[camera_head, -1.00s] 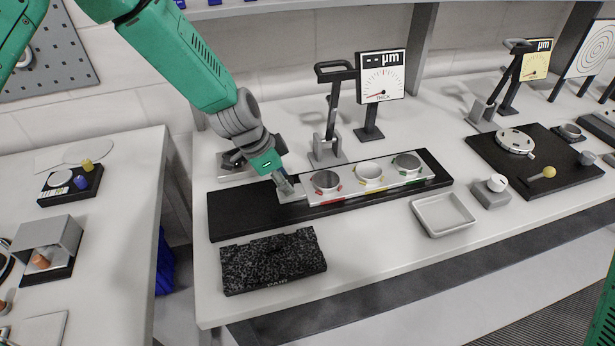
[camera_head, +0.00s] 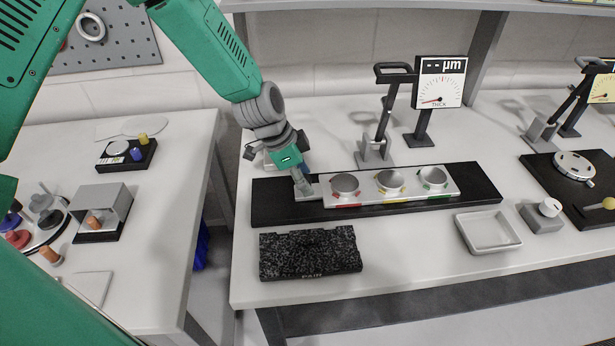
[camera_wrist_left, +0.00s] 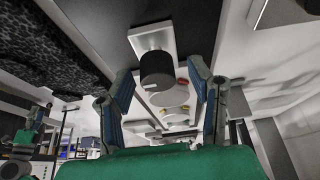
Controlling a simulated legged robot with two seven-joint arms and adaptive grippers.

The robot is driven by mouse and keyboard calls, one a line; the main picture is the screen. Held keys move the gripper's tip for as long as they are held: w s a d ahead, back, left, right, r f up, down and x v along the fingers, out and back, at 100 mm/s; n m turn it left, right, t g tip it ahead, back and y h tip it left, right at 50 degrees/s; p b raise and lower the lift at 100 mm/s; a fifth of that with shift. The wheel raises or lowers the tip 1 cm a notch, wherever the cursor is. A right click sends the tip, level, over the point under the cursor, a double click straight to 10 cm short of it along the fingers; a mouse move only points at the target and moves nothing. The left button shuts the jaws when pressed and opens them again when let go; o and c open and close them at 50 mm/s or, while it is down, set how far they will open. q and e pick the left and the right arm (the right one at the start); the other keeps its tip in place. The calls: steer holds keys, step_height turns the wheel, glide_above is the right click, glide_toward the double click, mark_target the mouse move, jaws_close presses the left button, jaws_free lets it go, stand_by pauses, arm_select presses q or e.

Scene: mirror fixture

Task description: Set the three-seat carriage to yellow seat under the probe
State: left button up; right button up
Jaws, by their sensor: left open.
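The silver three-seat carriage (camera_head: 366,201) lies on a black rail (camera_head: 275,213), with red (camera_head: 344,186), yellow (camera_head: 390,182) and green (camera_head: 433,179) marked seats from left to right. The probe stand (camera_head: 375,155) is behind it, in the picture between the red and yellow seats and nearer yellow. I cannot tell exact alignment. My left gripper (camera_head: 304,190) is down at the carriage's left end. In the left wrist view its open fingers stand either side of a dark round knob (camera_wrist_left: 157,71); contact is unclear. My right gripper is out of view.
A dial display (camera_head: 439,82) stands behind the rail. A speckled black block (camera_head: 310,253) lies in front, with a grey tray (camera_head: 488,232) and a white-knobbed box (camera_head: 543,214) to the right. A gap separates the left table (camera_head: 165,215).

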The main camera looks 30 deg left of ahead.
arm_select(q)
steer(key=shift+a+r, duration=0.25)
steer(key=shift+a, duration=0.05)
steer(key=v, duration=1.1)
steer(key=shift+d, duration=0.2)
steer(key=shift+d+r, duration=0.15)
steer(key=shift+d, duration=0.05)
